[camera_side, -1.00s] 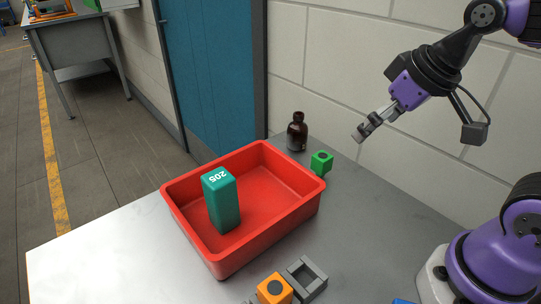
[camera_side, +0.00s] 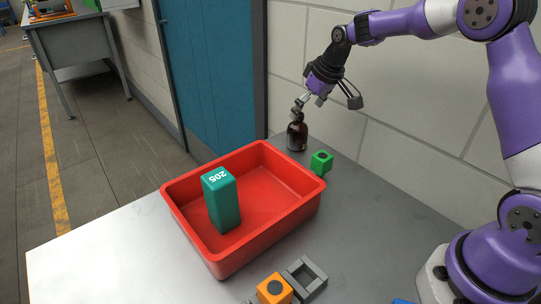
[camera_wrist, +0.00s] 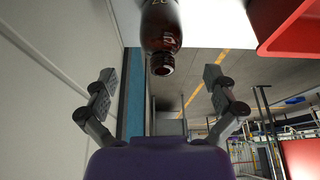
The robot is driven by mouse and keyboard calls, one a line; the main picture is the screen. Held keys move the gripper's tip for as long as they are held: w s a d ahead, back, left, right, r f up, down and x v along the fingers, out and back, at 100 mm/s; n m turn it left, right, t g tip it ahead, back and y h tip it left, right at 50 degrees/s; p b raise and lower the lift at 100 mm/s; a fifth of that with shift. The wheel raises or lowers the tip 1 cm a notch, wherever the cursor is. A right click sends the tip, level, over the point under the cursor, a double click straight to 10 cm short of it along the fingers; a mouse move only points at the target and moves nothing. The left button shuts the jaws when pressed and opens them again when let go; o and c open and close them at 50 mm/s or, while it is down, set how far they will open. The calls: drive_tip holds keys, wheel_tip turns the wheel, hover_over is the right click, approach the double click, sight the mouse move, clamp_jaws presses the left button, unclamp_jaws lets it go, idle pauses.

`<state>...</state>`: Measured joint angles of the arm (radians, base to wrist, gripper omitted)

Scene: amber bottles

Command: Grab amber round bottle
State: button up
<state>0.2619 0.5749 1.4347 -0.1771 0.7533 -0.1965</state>
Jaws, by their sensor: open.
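The amber round bottle (camera_side: 297,136) stands upright on the grey table beyond the red bin, near the wall. In the wrist view the bottle (camera_wrist: 162,28) hangs from the top of the picture, its open neck pointing toward me. My gripper (camera_side: 299,106) is at the bottle's top in the side view. In the wrist view my gripper (camera_wrist: 158,78) is open, one finger to each side of the bottle's neck line. The fingers do not touch the bottle there. The side view does not show clearly how far the fingertips are from the neck.
A red bin (camera_side: 178,208) holds a teal block (camera_side: 222,203) marked 205. A small green block (camera_side: 321,162) stands right of the bottle, close to the bin. An orange block (camera_side: 274,289) and a grey open frame (camera_side: 306,279) lie at the front. The wall (camera_side: 400,130) is close behind.

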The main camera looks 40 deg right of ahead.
sight(302, 115)
drive_tip(key=x, duration=0.5)
drive_tip(key=shift+w+a+f, duration=0.1)
drive_tip(key=shift+w+f, duration=0.15)
drive_tip(key=shift+w, duration=0.05)
drive_tip(key=c, duration=1.3)
